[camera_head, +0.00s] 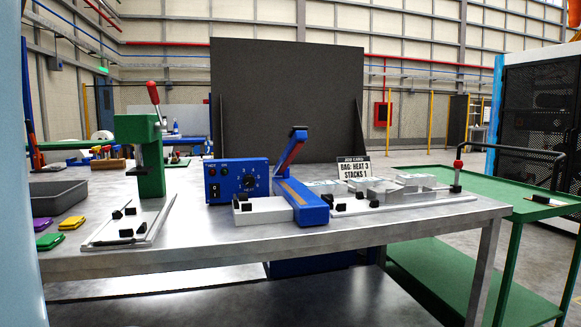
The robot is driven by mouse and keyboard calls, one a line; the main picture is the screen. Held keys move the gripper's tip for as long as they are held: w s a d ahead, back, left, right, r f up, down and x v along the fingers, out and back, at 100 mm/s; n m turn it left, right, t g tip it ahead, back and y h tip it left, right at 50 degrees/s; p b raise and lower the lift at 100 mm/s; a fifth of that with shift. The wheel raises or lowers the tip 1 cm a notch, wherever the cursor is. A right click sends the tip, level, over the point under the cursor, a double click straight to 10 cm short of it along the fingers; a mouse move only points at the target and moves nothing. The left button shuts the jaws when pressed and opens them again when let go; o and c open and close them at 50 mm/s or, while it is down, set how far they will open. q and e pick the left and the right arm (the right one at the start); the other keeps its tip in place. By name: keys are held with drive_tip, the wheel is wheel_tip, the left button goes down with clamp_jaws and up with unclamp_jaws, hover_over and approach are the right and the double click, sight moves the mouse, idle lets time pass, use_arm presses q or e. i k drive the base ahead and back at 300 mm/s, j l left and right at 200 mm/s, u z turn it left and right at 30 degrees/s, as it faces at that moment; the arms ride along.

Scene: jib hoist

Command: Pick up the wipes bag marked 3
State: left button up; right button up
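Flat coloured packs lie at the left end of the metal workbench (250,240): a yellow pack (72,223), a green pack (50,241) and a purple pack (40,224). No number can be read on any of them, and I cannot tell whether one is the wipes bag marked 3. Pale flat packs (322,186) also lie behind the metal fixtures on the right half, too small to read. A job card (354,168) there reads "BAG: HEAT 3 STACKS 1". Neither of my grippers is in view.
A blue heat sealer (238,182) with a raised lever stands mid-bench. A green press (147,150) with a red handle stands to its left. A grey bin (58,198) sits at the far left. A green cart (535,200) stands to the right. The bench's front strip is clear.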

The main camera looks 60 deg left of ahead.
sight(354, 185)
drive_tip(key=j+u, duration=0.1)
drive_tip(key=u, duration=1.25)
drive_tip(key=i, duration=0.15)
